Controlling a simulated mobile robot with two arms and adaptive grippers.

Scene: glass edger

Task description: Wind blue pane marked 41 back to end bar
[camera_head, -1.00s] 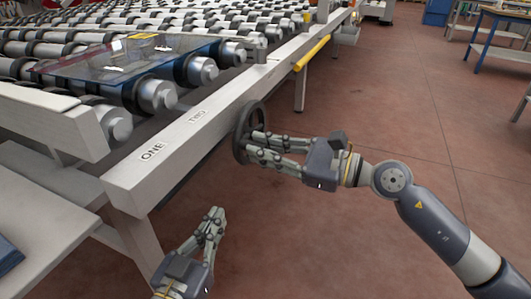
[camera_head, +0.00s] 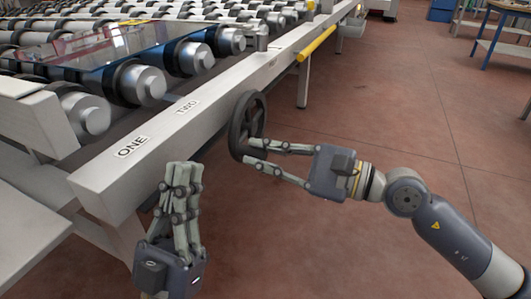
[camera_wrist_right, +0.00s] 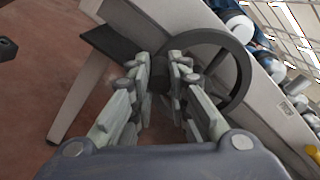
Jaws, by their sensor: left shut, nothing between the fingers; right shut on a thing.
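The blue glass pane (camera_head: 125,43) lies flat on the roller bed at upper left. I cannot read a number on it. A pale bar (camera_head: 28,86) crosses the near end of the rollers, apart from the pane. The dark handwheel (camera_head: 254,108) stands at the outer side of the rail. My right gripper (camera_head: 246,151) is shut on the handwheel at its lower near part; the exact contact is hard to see. In the right wrist view the wheel (camera_wrist_right: 246,75) shows behind the fingers. My left gripper (camera_head: 182,166) is shut and empty beside the rail, below the ONE label.
The pale side rail (camera_head: 155,143) bears ONE (camera_head: 132,146) and TWO (camera_head: 187,106) labels. A yellow bar (camera_head: 317,43) runs along it farther back. Several metal rollers (camera_head: 92,115) fill the bed.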

